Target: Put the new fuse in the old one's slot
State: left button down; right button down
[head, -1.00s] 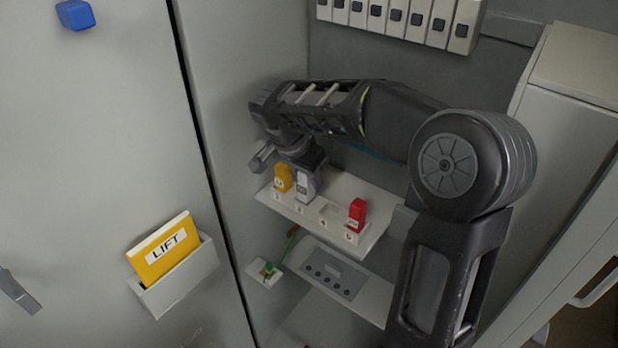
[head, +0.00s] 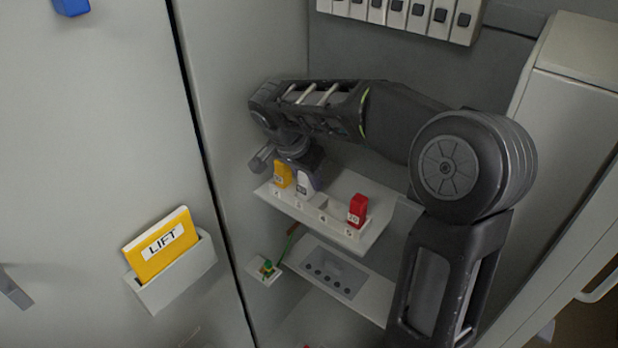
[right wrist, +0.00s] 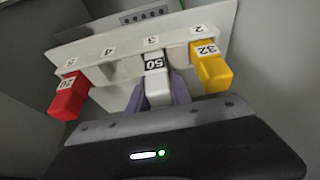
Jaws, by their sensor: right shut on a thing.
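My right gripper (head: 308,178) is shut on the white fuse (head: 304,186) marked 50. In the right wrist view the grey-purple fingers (right wrist: 158,94) are on both sides of this fuse (right wrist: 155,70). The fuse is upright at the place marked 3 on the white fuse shelf (head: 345,236); whether it is fully seated is hidden. A yellow fuse (head: 283,175) marked 32 stands at place 2. A red fuse (head: 357,210) marked 20 stands at place 5. Place 4 (head: 324,207) holds no fuse. My left gripper is not in view.
Below is a ledge with a grey socket panel (head: 330,270) and a small plate with a green-yellow item (head: 267,268). A row of switches (head: 395,12) hangs above. A yellow LIFT card (head: 160,246) sits in a holder on the left door.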

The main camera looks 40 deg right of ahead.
jog(key=c, duration=1.1)
grip_release()
jog(key=shift+v, duration=3.9)
